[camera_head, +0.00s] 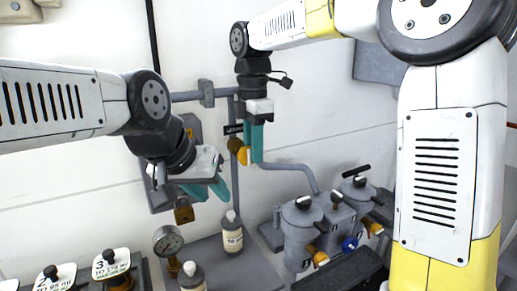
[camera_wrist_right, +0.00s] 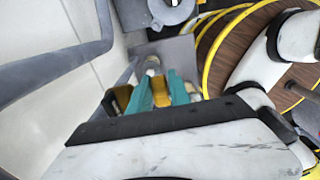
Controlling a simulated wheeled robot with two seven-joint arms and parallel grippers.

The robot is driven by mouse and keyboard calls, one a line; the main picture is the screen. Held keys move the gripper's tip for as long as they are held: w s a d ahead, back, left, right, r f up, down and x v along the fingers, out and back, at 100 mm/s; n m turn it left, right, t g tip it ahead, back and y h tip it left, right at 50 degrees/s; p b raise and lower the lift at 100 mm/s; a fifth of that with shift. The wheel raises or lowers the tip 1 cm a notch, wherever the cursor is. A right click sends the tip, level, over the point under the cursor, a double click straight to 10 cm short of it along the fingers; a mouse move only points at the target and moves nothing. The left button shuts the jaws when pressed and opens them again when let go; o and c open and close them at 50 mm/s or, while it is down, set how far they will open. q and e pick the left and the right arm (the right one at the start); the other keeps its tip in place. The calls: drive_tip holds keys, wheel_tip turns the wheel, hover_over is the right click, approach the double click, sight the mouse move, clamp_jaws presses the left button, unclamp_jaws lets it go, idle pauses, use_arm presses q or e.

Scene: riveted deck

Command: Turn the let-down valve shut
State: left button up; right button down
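The yellow valve handle (camera_head: 242,154) is on the grey pipework at the back wall, beside a small dark label plate (camera_head: 233,129). My right gripper (camera_head: 256,158) points down at it with teal fingers. In the right wrist view, a yellow part of the handle (camera_wrist_right: 161,93) fills the gap between the fingertips (camera_wrist_right: 160,84), and another yellow part shows left of them. The label's writing is too small to read with certainty. My left gripper (camera_head: 208,192) is in front of the wall, left of the valve, with its teal fingers apart and nothing seen between them.
Grey lidded pots (camera_head: 304,222) with yellow fittings stand right. Numbered tags (camera_head: 111,264) line the lower left.

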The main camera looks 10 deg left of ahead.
drive_tip(key=shift+d, duration=0.1)
idle(0.3)
drive_tip(key=g+y, duration=0.2)
drive_tip(key=y, duration=0.1)
drive_tip(key=shift+w+d+f+y, duration=0.2)
drive_tip(key=shift+f+y, duration=0.1)
drive_tip(key=shift+f, duration=0.1)
drive_tip(key=shift+s+a+f+g+y, duration=0.1)
drive_tip(key=shift+f+g+y, duration=0.3)
drive_tip(key=shift+g+y, duration=1.25)
drive_tip(key=shift+a+f+g+y, duration=0.1)
drive_tip(key=shift+f+g+y, duration=0.3)
drive_tip(key=shift+g+y, duration=1.2)
drive_tip(key=shift+s+a+f+g+y, duration=0.1)
drive_tip(key=shift+f+g+y, duration=0.5)
drive_tip(key=shift+y, duration=1.85)
drive_tip(key=shift+r+g, duration=0.2)
drive_tip(key=shift+g, duration=0.05)
drive_tip(key=c, duration=1.2)
unclamp_jaws()
